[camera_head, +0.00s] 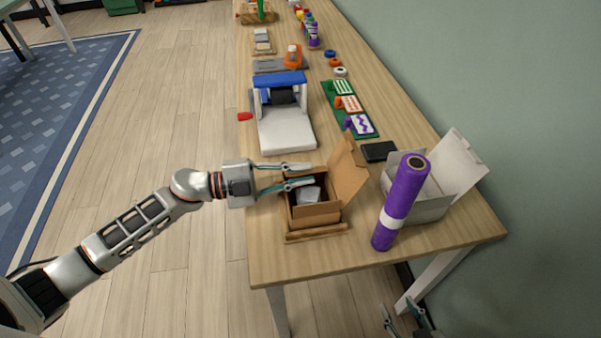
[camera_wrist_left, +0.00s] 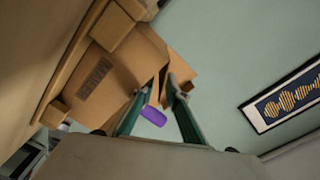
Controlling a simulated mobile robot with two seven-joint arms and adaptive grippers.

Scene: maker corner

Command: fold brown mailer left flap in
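The brown mailer (camera_head: 318,212) is an open cardboard box near the table's front edge. Its tall lid (camera_head: 348,170) stands up on the right, and a flap (camera_head: 316,232) sticks out at the front. A pale grey item (camera_head: 308,194) lies inside. My left gripper (camera_head: 313,173) reaches in from the left, fingers apart, over the box's left and back part. It hides the left flap there, so I cannot tell that flap's angle. The left wrist view shows brown cardboard (camera_wrist_left: 125,65) close beyond the fingertips (camera_wrist_left: 159,88). My right gripper (camera_head: 404,318) is low at the bottom, fingers apart and empty.
A dark flat object (camera_head: 378,151) lies behind. A white and blue machine (camera_head: 286,125) stands beyond the mailer. The wall borders the table's right side.

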